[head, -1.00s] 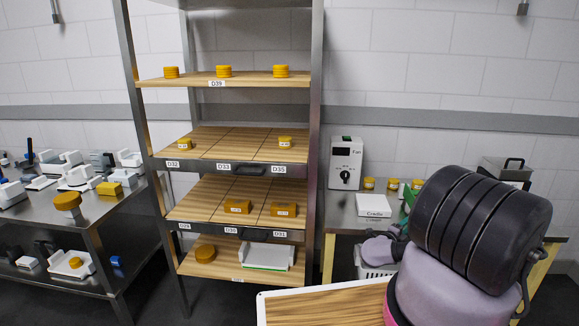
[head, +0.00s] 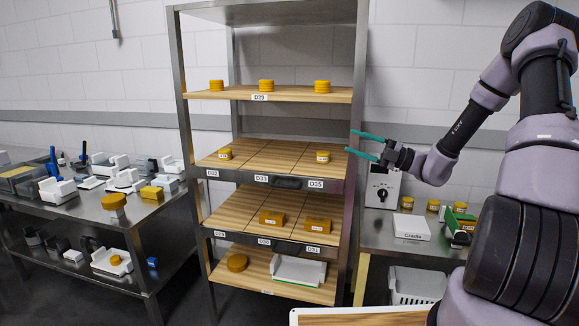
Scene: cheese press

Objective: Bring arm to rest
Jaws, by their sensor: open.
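My gripper (head: 360,143) is in the head view, right of centre. Its two green fingers are spread apart and point left, with nothing between them. It is raised in front of the right post of the shelf rack (head: 361,100), near the height of the D35 shelf. My arm bends down from the upper right to it.
The rack holds cheeses on several wooden shelves, with a white tray (head: 298,270) at the bottom. A steel table (head: 85,207) with scales stands left. A right bench has a Credle box (head: 411,227) and small cheeses. A wooden board (head: 360,318) is at the front edge.

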